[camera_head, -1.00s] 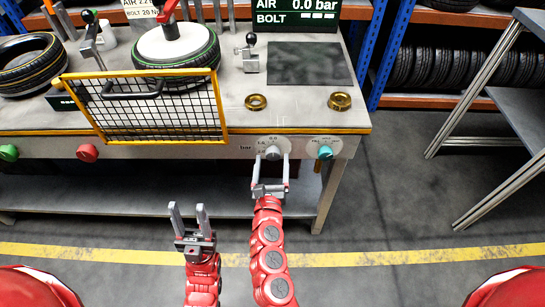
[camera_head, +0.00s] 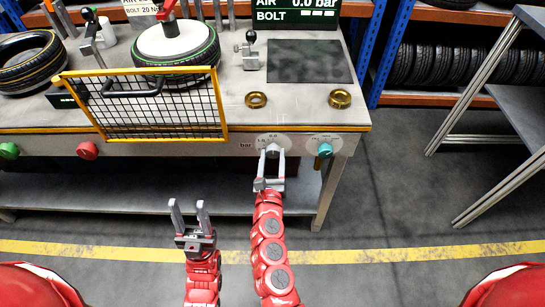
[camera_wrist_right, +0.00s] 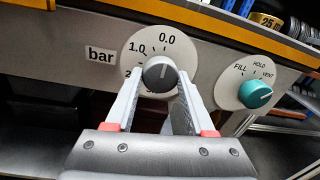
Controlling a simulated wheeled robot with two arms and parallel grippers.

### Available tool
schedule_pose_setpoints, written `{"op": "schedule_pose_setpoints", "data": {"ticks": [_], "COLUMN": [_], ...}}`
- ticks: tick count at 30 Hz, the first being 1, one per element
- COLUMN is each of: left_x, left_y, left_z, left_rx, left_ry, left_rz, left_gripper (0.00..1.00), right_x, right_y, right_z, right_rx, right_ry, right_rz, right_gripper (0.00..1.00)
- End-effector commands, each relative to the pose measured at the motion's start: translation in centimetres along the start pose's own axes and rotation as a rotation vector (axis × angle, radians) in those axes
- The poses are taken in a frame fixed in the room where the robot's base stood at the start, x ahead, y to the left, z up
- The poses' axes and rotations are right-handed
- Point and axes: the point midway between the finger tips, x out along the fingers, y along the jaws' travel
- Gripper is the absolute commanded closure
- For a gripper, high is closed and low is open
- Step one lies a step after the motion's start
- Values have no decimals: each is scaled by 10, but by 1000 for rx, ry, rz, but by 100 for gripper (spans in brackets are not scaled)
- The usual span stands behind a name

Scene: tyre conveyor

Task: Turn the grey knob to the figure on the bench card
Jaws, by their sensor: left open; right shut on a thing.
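The grey knob (camera_wrist_right: 160,74) sits on a white dial marked 0.0, 1.0 and a partly hidden 2, beside a "bar" label. It also shows on the bench front in the head view (camera_head: 273,149). My right gripper (camera_head: 271,157) is shut on the knob, one finger on each side. A pale mark on the knob points roughly upward; its exact reading is unclear. My left gripper (camera_head: 188,208) is open and empty, low in front of the bench. The bench card (camera_head: 139,11) is cut by the top edge; its "BOLT 20" line shows.
A teal knob (camera_wrist_right: 255,95) marked FILL, HOLD, VENT is just right of the grey knob. The display (camera_head: 296,8) reads AIR 0.0 bar. A yellow-framed guard (camera_head: 226,105) stands before a tyre (camera_head: 205,55). Red (camera_head: 87,150) and green (camera_head: 9,150) buttons are further left.

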Motion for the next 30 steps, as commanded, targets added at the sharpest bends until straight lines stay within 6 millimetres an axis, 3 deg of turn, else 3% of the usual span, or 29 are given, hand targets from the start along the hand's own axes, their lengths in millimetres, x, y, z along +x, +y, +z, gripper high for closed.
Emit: {"op": "schedule_pose_setpoints", "data": {"ticks": [11,30], "left_x": [-12,-22], "left_y": [1,1], "left_z": [2,4], "left_rx": [0,0], "left_ry": [0,0], "left_rz": [0,0], "left_gripper": [51,51], "right_x": [0,1], "right_y": [-1,-1], "right_z": [-3,0], "right_rx": [-113,-696], "right_ry": [-5,-45], "right_rz": [-5,-7], "right_gripper": [100,100]}}
